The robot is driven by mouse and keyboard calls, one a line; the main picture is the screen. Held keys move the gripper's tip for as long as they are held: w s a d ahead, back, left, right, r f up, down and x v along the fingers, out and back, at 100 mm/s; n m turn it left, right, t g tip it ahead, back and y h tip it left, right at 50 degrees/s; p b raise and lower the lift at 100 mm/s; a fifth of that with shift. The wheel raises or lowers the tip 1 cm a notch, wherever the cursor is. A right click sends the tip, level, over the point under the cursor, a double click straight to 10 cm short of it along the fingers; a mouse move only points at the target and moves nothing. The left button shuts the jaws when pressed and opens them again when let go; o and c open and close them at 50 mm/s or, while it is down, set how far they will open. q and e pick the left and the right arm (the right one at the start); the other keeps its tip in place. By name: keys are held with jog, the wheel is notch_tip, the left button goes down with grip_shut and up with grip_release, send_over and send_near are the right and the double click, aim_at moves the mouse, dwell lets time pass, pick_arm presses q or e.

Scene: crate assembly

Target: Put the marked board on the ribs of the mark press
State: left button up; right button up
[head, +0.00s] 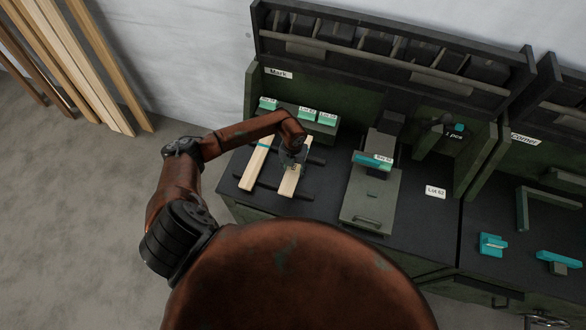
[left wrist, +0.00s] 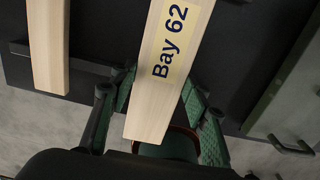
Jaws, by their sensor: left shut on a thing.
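A pale wooden board with a yellow "Bay 62" label (left wrist: 165,70) is between the green-padded fingers of my left gripper (left wrist: 160,97). In the head view the gripper (head: 293,166) is shut on this board (head: 289,184), at the dark rails on the bench. I cannot tell whether the board rests on them or is just above. The press (head: 370,200) appears to be the grey-green unit to the right, with a teal block on top. Its ribs cannot be made out. My right gripper is not in view.
A second pale board (head: 255,168) with a teal stripe lies left of the held one. Teal labelled blocks (head: 307,114) stand behind. A "Lot 62" card (head: 435,191) lies right of the press. Side walls and a shelf of bins (head: 390,45) bound the bench.

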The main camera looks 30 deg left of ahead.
pick_arm(q)
jog(key=shift+f+b, duration=1.7)
jog(key=shift+f, duration=0.65)
jog(key=shift+f+b, duration=0.5)
jog(key=shift+f, duration=0.3)
jog(key=shift+f, duration=0.25)
jog(key=o, duration=1.3)
jog(key=shift+r, duration=0.15)
